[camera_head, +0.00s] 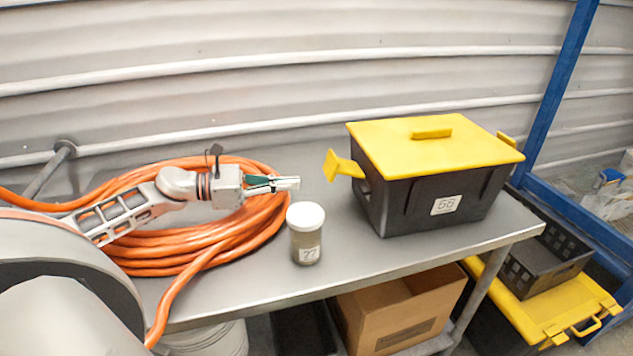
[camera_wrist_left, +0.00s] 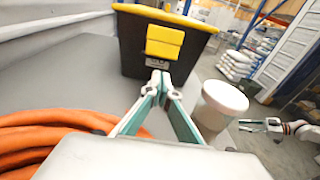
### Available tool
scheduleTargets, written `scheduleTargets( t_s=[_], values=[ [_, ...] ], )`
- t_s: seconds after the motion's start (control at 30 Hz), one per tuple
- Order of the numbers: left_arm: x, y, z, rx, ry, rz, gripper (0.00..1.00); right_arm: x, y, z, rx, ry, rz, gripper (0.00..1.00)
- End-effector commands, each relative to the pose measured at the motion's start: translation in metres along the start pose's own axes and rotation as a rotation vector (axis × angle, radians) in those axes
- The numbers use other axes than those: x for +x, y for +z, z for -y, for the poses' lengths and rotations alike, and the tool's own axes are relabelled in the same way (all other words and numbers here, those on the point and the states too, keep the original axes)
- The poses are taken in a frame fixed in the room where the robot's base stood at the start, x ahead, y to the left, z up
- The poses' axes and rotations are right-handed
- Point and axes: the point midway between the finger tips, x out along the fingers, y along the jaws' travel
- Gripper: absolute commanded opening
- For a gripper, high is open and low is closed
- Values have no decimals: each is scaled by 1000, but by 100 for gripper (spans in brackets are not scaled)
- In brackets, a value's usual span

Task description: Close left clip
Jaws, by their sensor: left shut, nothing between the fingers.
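The black box (camera_head: 430,197) stands on the metal table, with a yellow lid (camera_head: 435,145) on top and a label reading 58. Its left clip (camera_head: 344,165), a yellow flap, sticks outward from the left side and is open. The clip (camera_wrist_left: 164,42) also faces me in the left wrist view. My left gripper (camera_head: 296,183) is shut and empty, left of the clip and apart from it. In the left wrist view its fingertips (camera_wrist_left: 160,80) meet just below the clip in the picture. My right gripper (camera_wrist_left: 242,125) shows small at the right, its fingers apart.
A white-capped jar (camera_head: 306,243) stands between my left gripper and the table's front edge. A coiled orange hose (camera_head: 190,262) lies under my left arm. Another yellow clip (camera_head: 507,139) shows at the box's right. A cardboard box (camera_head: 400,311) sits below the table (camera_head: 375,262).

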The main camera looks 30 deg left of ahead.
Motion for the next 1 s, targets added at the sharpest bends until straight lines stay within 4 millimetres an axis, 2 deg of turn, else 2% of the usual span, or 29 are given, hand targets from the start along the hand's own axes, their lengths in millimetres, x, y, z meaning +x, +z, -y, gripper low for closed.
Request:
scheduleTargets(
  t_s=[0.3, 0.53, 0.7, 1.0],
  values=[
    [38, 3, -1, 0, 1, 4, 0, -4, -8, 0, 3, 0, -3, 30],
    [60, 2, -1, 0, 1, 3, 0, -7, -15, -1, 3, 1, -7, 30],
    [68, 1, -1, -1, 2, 1, 0, -8, -18, -2, 3, 1, -10, 30],
    [70, 0, 0, -1, 1, 0, 0, -8, -17, -2, 2, 1, -9, 30]
  ],
)
